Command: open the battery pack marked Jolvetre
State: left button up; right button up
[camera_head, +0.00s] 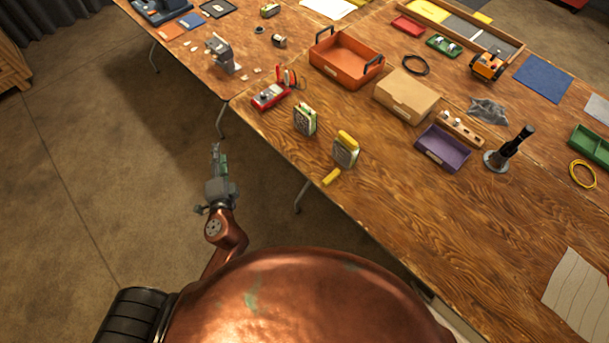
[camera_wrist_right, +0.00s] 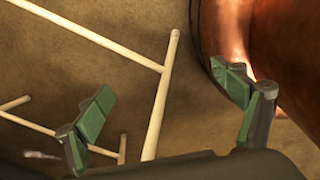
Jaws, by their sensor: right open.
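Two small upright packs with pale green-grey faces stand near the table's front edge in the head view. One pack (camera_head: 305,118) is at the left, and the other pack (camera_head: 345,153) has a yellow top and stands nearer to me. Their markings are too small to read, so I cannot tell which is Jolvetre. A small yellow piece (camera_head: 331,176) lies at the table edge beside the nearer pack. My left gripper (camera_head: 218,156) is off the table's front edge, left of both packs; its jaw gap is unclear. My right gripper (camera_wrist_right: 165,100) is open and empty over the floor.
A red meter (camera_head: 270,95) lies left of the packs. An orange bin (camera_head: 346,60), a cardboard box (camera_head: 407,95), a purple tray (camera_head: 442,148) and a black upright tool (camera_head: 510,148) stand beyond. The front right tabletop is mostly clear. Pale table legs (camera_wrist_right: 160,95) show near the right gripper.

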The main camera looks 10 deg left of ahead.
pick_arm(q)
jog(key=w+d+r+m+t+h, duration=0.3)
jog(key=w+d+m, duration=0.1)
jog(key=d+m, duration=0.25)
jog(key=m+g+h, duration=0.5)
jog(key=m+h, duration=0.6)
jog(key=m, duration=0.9)
send_over(328, 179)
jog(key=s+a, duration=0.3)
jog(key=a, duration=0.2)
notch_tip(328, 179, down, 12)
jog(key=r, duration=0.1)
notch_tip(328, 179, down, 9)
jog(key=d+m+g, duration=0.1)
jog(key=m+g, duration=0.1)
jog(key=m, duration=0.2)
jog(key=shift+m+g, duration=0.25)
jog(key=shift+g, duration=0.15)
jog(key=x, duration=0.2)
jog(key=b+x, duration=0.1)
jog(key=x, duration=0.1)
jog(key=s+d+x, duration=0.1)
jog(key=x, duration=0.1)
jog(key=shift+w+d+f, duration=0.1)
jog(key=shift+w+f, duration=0.2)
jog(key=shift+f, duration=0.1)
jog(key=shift+w+d+f, duration=0.15)
jog(key=shift+w+d, duration=0.1)
jog(key=shift+w, duration=0.15)
jog(key=shift+c, duration=0.4)
